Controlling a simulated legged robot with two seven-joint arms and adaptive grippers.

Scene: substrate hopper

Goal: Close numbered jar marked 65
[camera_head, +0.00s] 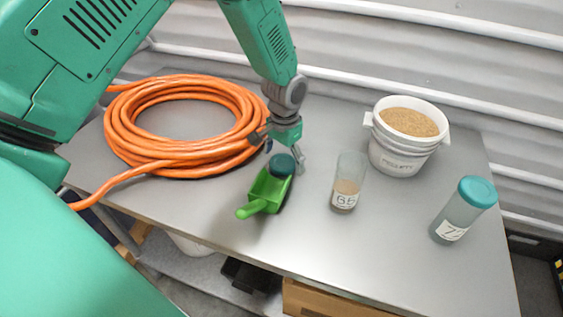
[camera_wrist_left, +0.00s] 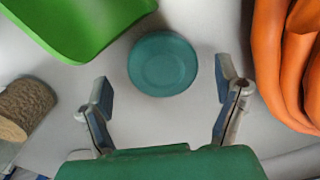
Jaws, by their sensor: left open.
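The jar marked 65 (camera_head: 347,185) stands upright and open on the table, with tan substrate in its lower part. A brown-filled clear jar, seemingly the same one, shows at the left edge of the wrist view (camera_wrist_left: 24,108). A round teal lid (camera_head: 282,165) lies flat beside the green scoop (camera_head: 262,192); the lid also shows in the wrist view (camera_wrist_left: 162,63). My left gripper (camera_head: 279,152) is open above the table by the lid. In the wrist view its fingers (camera_wrist_left: 165,88) are apart, with the lid just beyond their tips and nothing between them.
A jar marked 77 with a teal lid (camera_head: 463,210) stands at the right. A white bucket of substrate (camera_head: 378,150) stands at the back right. A coiled orange hose (camera_head: 125,138) covers the table's left side. Bare grey table (camera_head: 310,240) lies in front of jar 65.

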